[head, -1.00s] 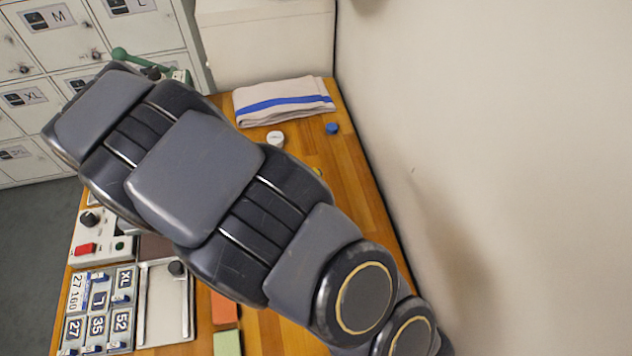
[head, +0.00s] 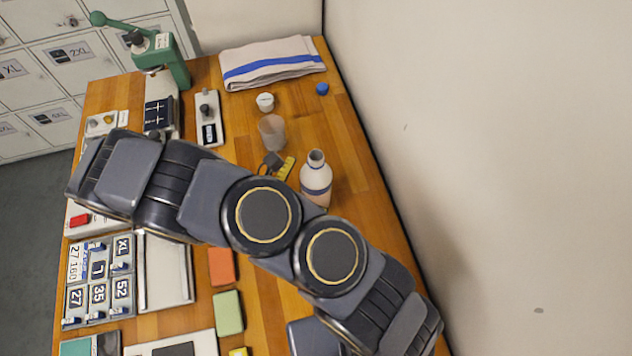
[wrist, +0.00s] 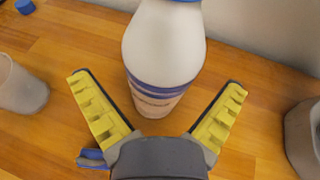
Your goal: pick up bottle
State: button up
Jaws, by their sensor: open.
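A translucent cup (head: 272,132) stands behind and left of the bottle, near a white cap (head: 265,102) and a blue cap (head: 322,89). A folded towel (head: 272,64) lies at the back. A grey rounded object (wrist: 304,135) is at the wrist view's right edge. The wall is on the right.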

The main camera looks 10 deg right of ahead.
jog(key=shift+w+d+f, duration=0.15)
jog(key=shift+d+f, duration=0.1)
jog(key=shift+d, duration=0.2)
jog(key=c, duration=1.2)
jog(key=shift+r, duration=0.15)
